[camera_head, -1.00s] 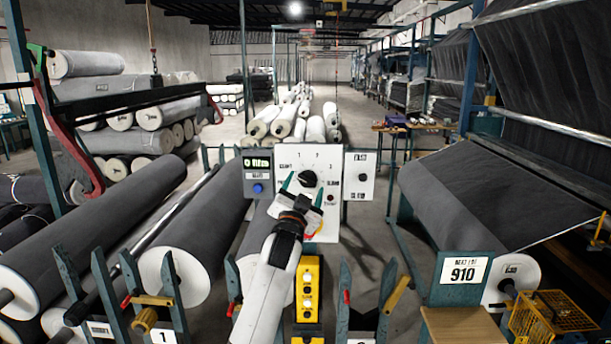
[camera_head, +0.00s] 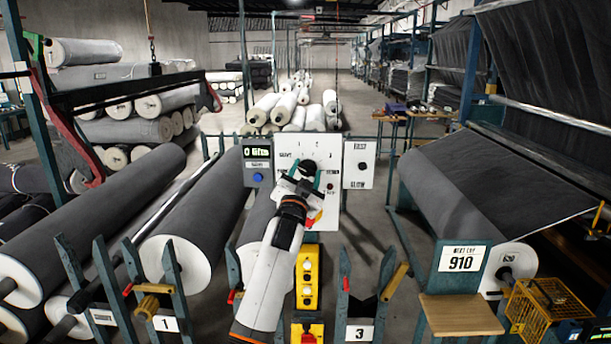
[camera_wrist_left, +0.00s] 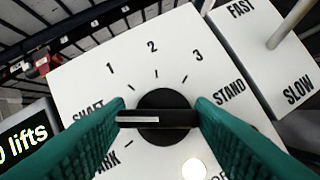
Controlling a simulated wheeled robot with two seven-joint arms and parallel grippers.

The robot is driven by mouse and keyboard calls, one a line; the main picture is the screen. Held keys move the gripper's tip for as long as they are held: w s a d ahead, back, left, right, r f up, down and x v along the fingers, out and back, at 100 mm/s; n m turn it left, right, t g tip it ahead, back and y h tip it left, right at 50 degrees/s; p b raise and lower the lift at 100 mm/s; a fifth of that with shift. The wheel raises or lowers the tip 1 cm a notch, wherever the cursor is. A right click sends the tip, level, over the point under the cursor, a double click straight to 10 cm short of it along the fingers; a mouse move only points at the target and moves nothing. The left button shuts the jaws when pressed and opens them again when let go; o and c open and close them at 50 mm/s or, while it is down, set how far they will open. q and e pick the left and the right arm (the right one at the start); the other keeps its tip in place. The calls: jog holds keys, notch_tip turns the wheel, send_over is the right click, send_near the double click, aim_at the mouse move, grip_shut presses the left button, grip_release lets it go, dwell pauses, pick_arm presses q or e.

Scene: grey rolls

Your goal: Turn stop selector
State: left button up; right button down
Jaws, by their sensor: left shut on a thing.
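The stop selector is a round black knob (camera_head: 307,166) with a raised bar, on a white panel (camera_head: 328,150). The wrist view shows the knob (camera_wrist_left: 165,98) close up, with labels 1, 2, 3, SHAFT, STAND and a partly covered PARK around it. The white line on its bar points left in that view, toward the SHAFT side. My left gripper (camera_head: 305,175) is at the knob, its green fingers shut on the two ends of the bar, also seen in the wrist view (camera_wrist_left: 160,118). The fingers hide parts of some labels. My right gripper is out of view.
A display box (camera_head: 257,163) reading "0 lifts" with a blue button adjoins the panel's left. A FAST/SLOW lever plate (camera_head: 359,165) adjoins its right. A yellow button box (camera_head: 308,280) stands below. Large grey rolls (camera_head: 205,215) lie left; a 910 stand (camera_head: 462,262) is right.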

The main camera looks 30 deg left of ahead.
pick_arm(q)
jog(key=n+y+b, duration=0.1)
jog(key=n+b, duration=0.2)
jog(key=b, duration=0.1)
jog(key=n+y+b, duration=0.1)
jog(key=n, duration=0.1)
jog(key=shift+d+f+n+g+y+b, duration=0.1)
jog(key=shift+f+n+g+y+b, duration=0.2)
jog(key=shift+b, duration=0.1)
jog(key=n+y+b, duration=0.1)
jog(key=n+b, duration=0.1)
jog(key=n, duration=0.1)
jog(key=shift+g+y, duration=0.4)
jog(key=shift+r+n+g+y+b, duration=0.15)
jog(key=shift+n+g+y+b, duration=0.4)
jog(key=shift+n, duration=0.85)
jog(key=o, duration=0.9)
jog(key=shift+o, duration=0.2)
